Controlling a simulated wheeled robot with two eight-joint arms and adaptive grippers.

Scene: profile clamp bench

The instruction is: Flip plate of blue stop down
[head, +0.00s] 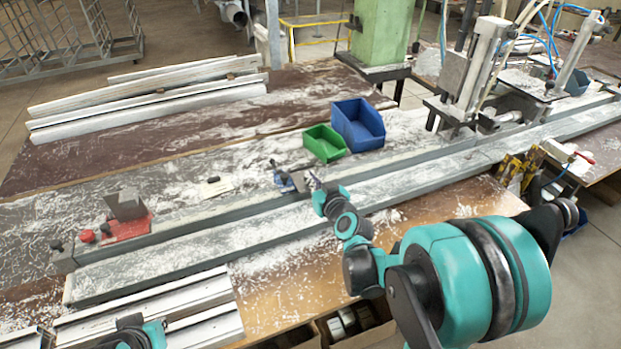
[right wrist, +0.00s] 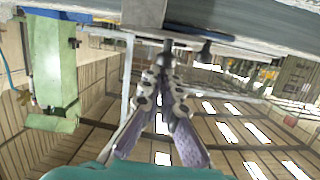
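The blue stop (head: 287,186) sits on the long grey rail near the middle of the head view. Its grey metal plate (head: 299,181) stands up at its right side. My right gripper (head: 315,181) is just right of the plate, close to it. In the right wrist view, my right gripper's fingers (right wrist: 167,68) run together at the tips, with nothing visible between them. Their tips are close to a dark knob (right wrist: 168,46) below the grey plate (right wrist: 144,12); contact is unclear. Only a teal and black part of my left arm shows at the lower left.
A red stop (head: 127,229) with a grey plate sits on the rail at the left. A green bin (head: 325,145) and a blue bin (head: 358,125) stand behind the blue stop. White profiles (head: 150,105) lie at the back left. A clamp machine (head: 470,85) stands at the right.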

